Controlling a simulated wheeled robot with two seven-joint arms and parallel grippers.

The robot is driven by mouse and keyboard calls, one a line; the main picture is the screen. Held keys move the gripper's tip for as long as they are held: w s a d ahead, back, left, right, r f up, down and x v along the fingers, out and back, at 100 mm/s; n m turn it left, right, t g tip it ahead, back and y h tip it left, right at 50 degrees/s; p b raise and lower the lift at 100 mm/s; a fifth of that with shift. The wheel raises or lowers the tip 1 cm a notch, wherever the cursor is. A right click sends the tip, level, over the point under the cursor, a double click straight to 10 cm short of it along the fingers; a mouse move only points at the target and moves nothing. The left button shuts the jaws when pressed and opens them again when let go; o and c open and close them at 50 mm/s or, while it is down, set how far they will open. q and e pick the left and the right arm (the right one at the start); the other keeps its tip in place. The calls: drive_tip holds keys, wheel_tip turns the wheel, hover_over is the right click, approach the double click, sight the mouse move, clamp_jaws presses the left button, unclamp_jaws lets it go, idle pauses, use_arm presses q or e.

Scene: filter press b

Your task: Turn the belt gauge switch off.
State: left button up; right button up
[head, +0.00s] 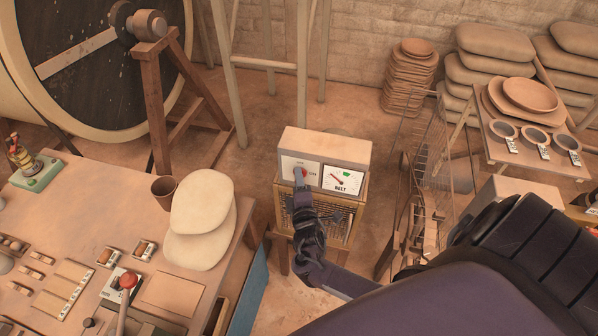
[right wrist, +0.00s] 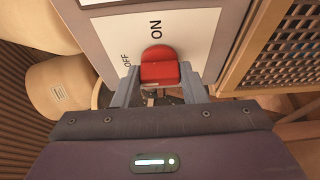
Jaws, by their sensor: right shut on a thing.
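The belt gauge box (head: 325,148) stands in the middle of the head view, with a white switch plate on the left and a dial (head: 343,180) marked BELT on the right. The dial has a green patch and a dark needle. The red switch knob (head: 304,172) is partly hidden by my right gripper (head: 301,182). In the right wrist view the red knob (right wrist: 160,68) sits between the fingers of my right gripper (right wrist: 158,88), which is shut on it. The word ON is just beyond the knob's rounded end; OFF is to its left. My left gripper is not in view.
A workbench (head: 110,190) with small parts and pale pads (head: 203,215) stands at the left. A wire rack (head: 425,165) stands right of the gauge. A large drum (head: 90,60) is at the back left; stacked sacks (head: 490,60) are at the back right.

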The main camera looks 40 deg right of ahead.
drive_tip(key=o, duration=1)
drive_tip(key=shift+s, duration=0.1)
drive_tip(key=b+v, duration=0.1)
drive_tip(key=v, duration=0.6)
drive_tip(key=shift+s+a+b, duration=0.2)
drive_tip(key=shift+s+b, duration=0.1)
drive_tip(key=shift+b, duration=0.1)
drive_tip(key=shift+f, duration=0.1)
